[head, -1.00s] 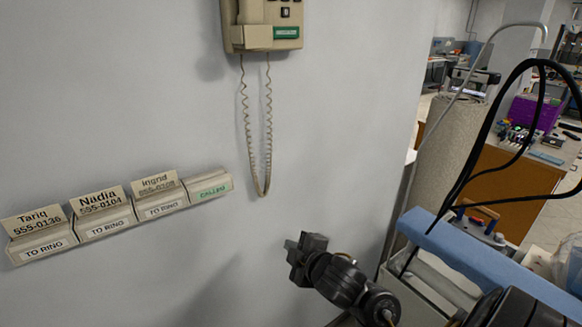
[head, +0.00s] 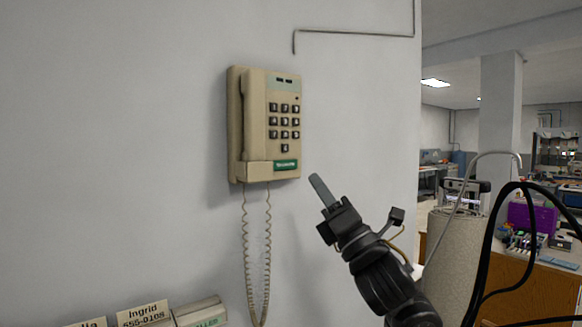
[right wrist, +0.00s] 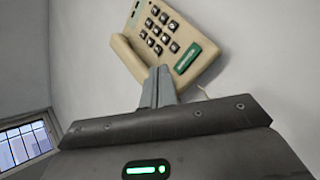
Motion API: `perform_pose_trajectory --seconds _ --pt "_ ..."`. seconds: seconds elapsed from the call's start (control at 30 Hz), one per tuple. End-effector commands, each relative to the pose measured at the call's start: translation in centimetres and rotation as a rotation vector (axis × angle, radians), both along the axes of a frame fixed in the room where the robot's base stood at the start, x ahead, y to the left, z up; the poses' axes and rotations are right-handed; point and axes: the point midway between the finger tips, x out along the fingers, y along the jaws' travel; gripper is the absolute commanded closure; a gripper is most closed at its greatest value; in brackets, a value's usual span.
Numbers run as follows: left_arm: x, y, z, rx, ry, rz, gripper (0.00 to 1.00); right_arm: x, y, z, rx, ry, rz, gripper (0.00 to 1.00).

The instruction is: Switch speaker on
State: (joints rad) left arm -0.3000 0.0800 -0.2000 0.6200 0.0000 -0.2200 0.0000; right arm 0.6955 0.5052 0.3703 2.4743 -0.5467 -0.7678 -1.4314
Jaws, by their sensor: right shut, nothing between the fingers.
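A beige wall phone (head: 264,125) hangs on the wall in the middle of the head view. It has a handset on its left side, a dark keypad (head: 284,122) and a green label (head: 285,165) at the lower right. A coiled cord hangs below it. My right gripper (head: 316,184) is shut and empty, to the right of and below the phone, its fingers pointing up and left. In the right wrist view the shut fingers (right wrist: 158,85) show in front of the lower part of the phone (right wrist: 160,40). Contact cannot be told. The left gripper is not in view.
Card holders (head: 200,312) with name cards run along the wall at the lower left. Black cables (head: 490,225) loop at the right, before a cylindrical column (head: 455,250) and a cluttered wooden counter (head: 535,290). The wall around the phone is clear.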

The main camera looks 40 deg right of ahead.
Motion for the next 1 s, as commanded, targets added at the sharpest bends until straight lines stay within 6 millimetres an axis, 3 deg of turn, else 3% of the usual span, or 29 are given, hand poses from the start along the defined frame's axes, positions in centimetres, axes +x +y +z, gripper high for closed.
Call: perform_pose_trajectory --seconds 0.2,0.6,0.77,1.0 --pt "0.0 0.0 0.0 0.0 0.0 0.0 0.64 -1.4 -0.1 2.2 -0.073 -0.064 -0.043 1.0" --pt "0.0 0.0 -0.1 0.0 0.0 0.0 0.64 -1.3 -0.2 2.2 -0.074 -0.065 -0.046 1.0" --pt "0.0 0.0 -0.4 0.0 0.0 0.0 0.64 -0.3 -0.3 2.1 -0.07 -0.065 -0.044 1.0" --pt "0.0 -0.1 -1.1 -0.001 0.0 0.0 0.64 2.8 -0.3 2.1 -0.068 -0.065 -0.043 1.0"
